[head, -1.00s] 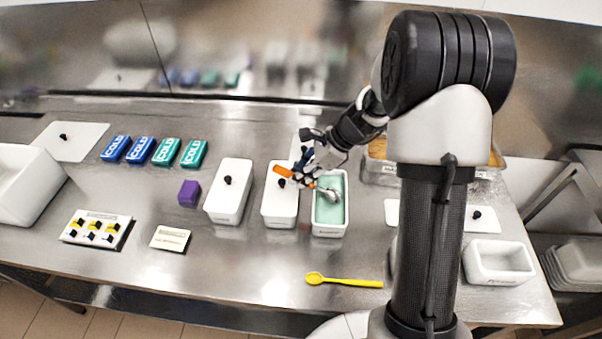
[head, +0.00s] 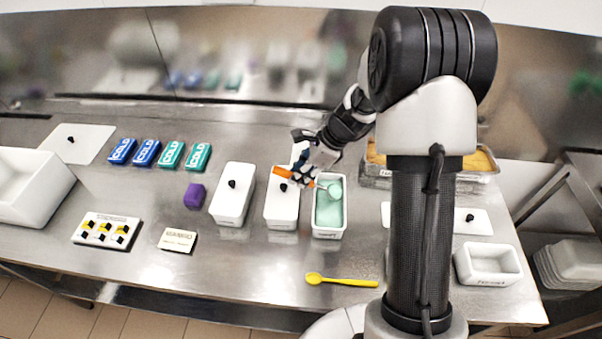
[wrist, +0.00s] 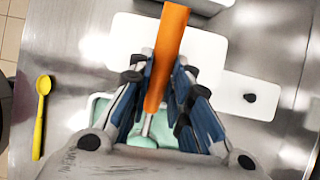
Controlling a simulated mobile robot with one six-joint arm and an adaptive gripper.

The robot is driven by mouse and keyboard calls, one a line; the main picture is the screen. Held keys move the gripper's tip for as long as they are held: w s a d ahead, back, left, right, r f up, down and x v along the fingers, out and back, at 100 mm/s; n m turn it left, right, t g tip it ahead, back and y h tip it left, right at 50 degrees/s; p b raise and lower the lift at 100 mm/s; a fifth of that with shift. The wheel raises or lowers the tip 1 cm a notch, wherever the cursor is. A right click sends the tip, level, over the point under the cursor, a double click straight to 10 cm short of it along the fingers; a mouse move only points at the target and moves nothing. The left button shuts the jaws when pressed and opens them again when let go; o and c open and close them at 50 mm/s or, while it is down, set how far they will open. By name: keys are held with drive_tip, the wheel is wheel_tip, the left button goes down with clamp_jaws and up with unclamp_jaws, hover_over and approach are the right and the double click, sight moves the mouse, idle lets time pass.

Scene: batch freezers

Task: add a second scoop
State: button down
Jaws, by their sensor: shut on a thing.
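My gripper (head: 308,174) is shut on the orange handle of a metal scoop (head: 285,173). The handle also shows in the wrist view (wrist: 167,58), clamped between the fingers and pointing away from the palm. The scoop's head is over the far part of the open white tub (head: 329,234) of mint-green ice cream (head: 328,214). A rounded mint-green mass (head: 335,189) is at the scoop's head. I cannot tell whether it is clear of the ice cream below. In the wrist view the gripper hides much of the tub.
Two lidded white tubs, one middle (head: 282,209) and one left (head: 232,195), stand left of the open tub. A yellow spoon (head: 342,281) lies in front. A small white empty tub (head: 488,263) is at the right. Several blue and teal COLD packs (head: 147,152) lie back left.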

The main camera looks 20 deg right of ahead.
drive_tip(key=shift+r+p, duration=0.3)
drive_tip(key=shift+r, duration=0.2)
drive_tip(key=shift+a+f+h+p, duration=0.15)
drive_tip(key=shift+h+p, duration=0.15)
drive_tip(key=shift+p, duration=0.3)
drive_tip(key=h+p, duration=0.1)
drive_tip(key=p, duration=0.3)
drive_tip(key=a+g+h+p, duration=0.1)
drive_tip(key=p, duration=0.4)
drive_tip(key=h+p, duration=0.1)
drive_tip(key=p, duration=0.3)
drive_tip(key=shift+w+a+r, duration=0.2)
drive_tip(key=shift+w+a, duration=0.15)
drive_tip(key=shift+w, duration=0.05)
drive_tip(key=shift+f+p, duration=0.1)
drive_tip(key=shift+p, duration=0.2)
